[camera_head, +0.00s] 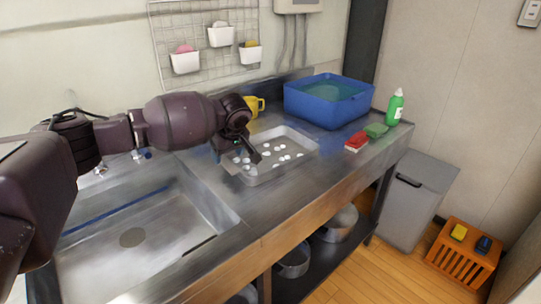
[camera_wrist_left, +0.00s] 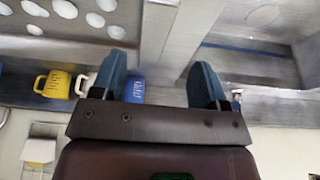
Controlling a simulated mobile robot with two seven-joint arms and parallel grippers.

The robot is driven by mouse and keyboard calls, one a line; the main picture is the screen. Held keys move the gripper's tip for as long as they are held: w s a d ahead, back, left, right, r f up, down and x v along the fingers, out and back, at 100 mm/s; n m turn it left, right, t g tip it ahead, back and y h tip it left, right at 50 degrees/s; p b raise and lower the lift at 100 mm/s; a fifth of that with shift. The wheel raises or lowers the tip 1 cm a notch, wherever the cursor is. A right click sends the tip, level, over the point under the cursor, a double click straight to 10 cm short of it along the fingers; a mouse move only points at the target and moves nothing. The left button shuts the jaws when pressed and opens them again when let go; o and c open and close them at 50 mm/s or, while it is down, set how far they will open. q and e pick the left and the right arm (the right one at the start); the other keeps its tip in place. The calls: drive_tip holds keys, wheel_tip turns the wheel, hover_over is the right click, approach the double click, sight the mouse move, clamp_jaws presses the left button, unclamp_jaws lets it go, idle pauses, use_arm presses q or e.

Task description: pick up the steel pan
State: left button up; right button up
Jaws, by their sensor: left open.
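The steel pan (camera_head: 308,145) is a shallow rectangular metal tray on the counter, holding several white, egg-like pieces. In the left wrist view the pan (camera_wrist_left: 60,43) fills the upper left, with white pieces in it. My left gripper (camera_head: 242,160) is over the pan's near-left end and hides part of it. In the left wrist view its two blue fingertips (camera_wrist_left: 161,80) are spread with nothing held between them. A vertical metal strip shows beyond the gap; I cannot tell whether the fingers touch the pan. My right gripper is not in view.
The sink basin (camera_head: 150,225) lies left of the pan. A yellow mug (camera_head: 255,106), a blue water tub (camera_head: 325,99), a red sponge (camera_head: 356,142) and a green bottle (camera_head: 395,107) stand behind and to the right. Front counter is clear.

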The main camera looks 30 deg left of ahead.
sight(229, 164)
use_arm(q)
drive_tip(key=shift+x, duration=0.8)
drive_tip(key=shift+f, duration=0.2)
drive_tip(key=shift+w+a+f, duration=0.1)
drive_tip(key=shift+f, duration=0.1)
drive_tip(key=x, duration=0.1)
drive_tip(key=b+x, duration=0.1)
drive_tip(key=x, duration=0.1)
drive_tip(key=b+x, duration=0.1)
drive_tip(key=shift+w+d+f, duration=0.25)
drive_tip(key=shift+w+f, duration=0.05)
drive_tip(key=shift+w+a+f, duration=0.1)
drive_tip(key=shift+a+f, duration=0.05)
drive_tip(key=shift+f, duration=0.1)
drive_tip(key=shift+r, duration=0.15)
drive_tip(key=c, duration=1)
drive_tip(key=shift+c, duration=1)
clamp_jaws()
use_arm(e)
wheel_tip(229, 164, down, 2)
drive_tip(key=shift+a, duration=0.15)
